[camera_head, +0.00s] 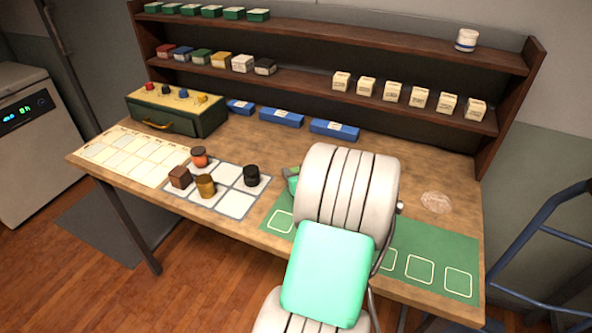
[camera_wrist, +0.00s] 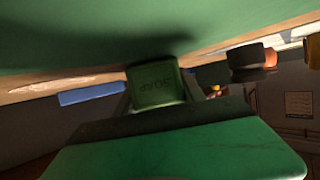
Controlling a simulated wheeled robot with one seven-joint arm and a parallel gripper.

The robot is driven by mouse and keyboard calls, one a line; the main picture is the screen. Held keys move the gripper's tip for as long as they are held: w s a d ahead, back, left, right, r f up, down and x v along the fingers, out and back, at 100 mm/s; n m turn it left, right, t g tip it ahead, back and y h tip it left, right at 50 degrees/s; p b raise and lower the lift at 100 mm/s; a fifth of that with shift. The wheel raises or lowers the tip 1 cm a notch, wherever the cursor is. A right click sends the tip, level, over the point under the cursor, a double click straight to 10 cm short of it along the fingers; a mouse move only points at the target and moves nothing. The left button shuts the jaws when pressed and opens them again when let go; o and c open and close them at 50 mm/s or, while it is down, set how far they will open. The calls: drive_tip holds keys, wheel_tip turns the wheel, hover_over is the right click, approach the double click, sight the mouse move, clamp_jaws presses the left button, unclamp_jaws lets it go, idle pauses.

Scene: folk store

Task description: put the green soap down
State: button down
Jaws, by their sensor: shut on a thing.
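In the wrist view, which looks upside down, my gripper (camera_wrist: 157,92) is shut on a green soap (camera_wrist: 155,82) with "SOAP" lettered on its face. The soap is close to the green surface of the mat (camera_wrist: 60,40), with a dark shadow beside it. I cannot tell whether it touches the mat. In the head view, the green mat with pale square outlines (camera_head: 439,259) lies along the front right of the table. My arm covers its middle and hides most of my gripper. The outlined squares that show are empty.
Left of the mat, a grey grid holds a black jar (camera_head: 251,175), a brown block (camera_head: 180,177), a yellow-brown jar (camera_head: 206,185) and an orange pot (camera_head: 199,156). Blue boxes (camera_head: 281,117) line the back. Shelves (camera_head: 330,87) of small boxes stand behind.

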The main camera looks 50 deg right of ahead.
drive_tip(key=shift+f+b, duration=0.25)
drive_tip(key=shift+b, duration=0.05)
drive_tip(key=shift+f, duration=0.1)
